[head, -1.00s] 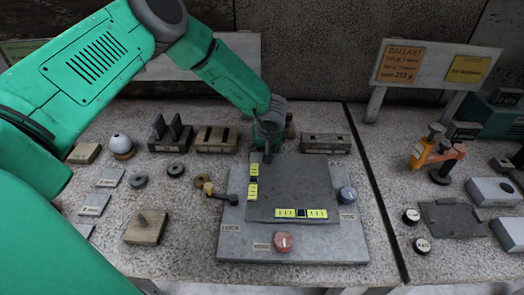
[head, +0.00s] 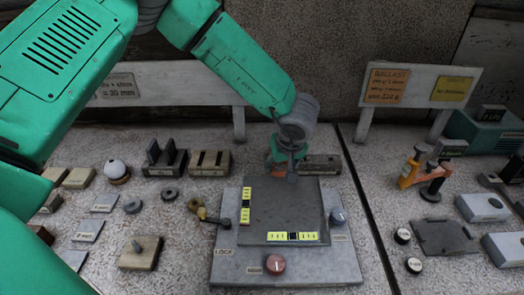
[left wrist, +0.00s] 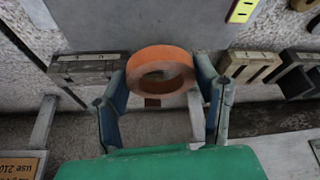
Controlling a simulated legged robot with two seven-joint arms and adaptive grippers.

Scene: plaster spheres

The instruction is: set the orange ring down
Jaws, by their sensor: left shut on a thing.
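My left gripper (head: 288,172) is over the back edge of the dark square plate (head: 282,212), which lies on a larger grey base (head: 230,262). In the left wrist view its two fingers (left wrist: 161,80) are shut on the orange ring (left wrist: 160,57), one on each side. The ring's hole shows, with the grey plate (left wrist: 150,22) beyond. In the head view the gripper mostly hides the ring. I cannot tell whether the ring touches the plate. My right gripper is not in view.
Yellow level vials (head: 292,237) lie along the plate's edges. Slotted blocks (head: 210,162) stand behind left. An orange-and-black stand (head: 412,168) is at right. The plate's middle is clear.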

